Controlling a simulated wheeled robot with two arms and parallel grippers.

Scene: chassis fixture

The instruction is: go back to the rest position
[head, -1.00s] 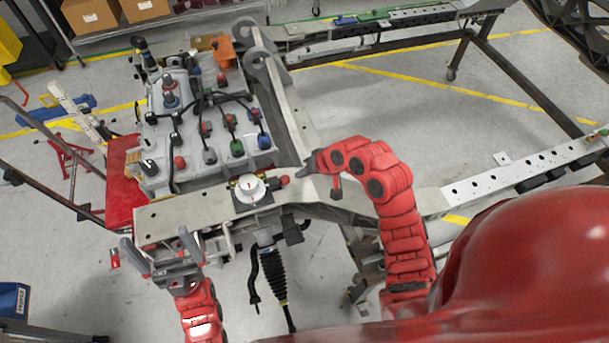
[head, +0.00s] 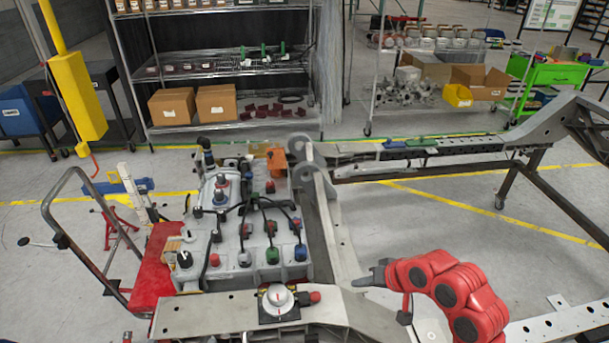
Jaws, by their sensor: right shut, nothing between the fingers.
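My right gripper (head: 368,278) is at the lower middle right of the head view, at the end of my red right arm. It is shut with nothing in it. It points left over the pale chassis beam, to the right of a round white-topped part (head: 277,298) with a red knob. I cannot tell whether it touches the beam. My left gripper and left arm are out of the picture.
The chassis frame (head: 340,235) carries a grey block (head: 245,255) with several coloured connectors and black cables. A red cart (head: 160,262) stands at the left. Shelving with cardboard boxes (head: 215,103) is at the back. Open floor (head: 440,212) lies within the frame at right.

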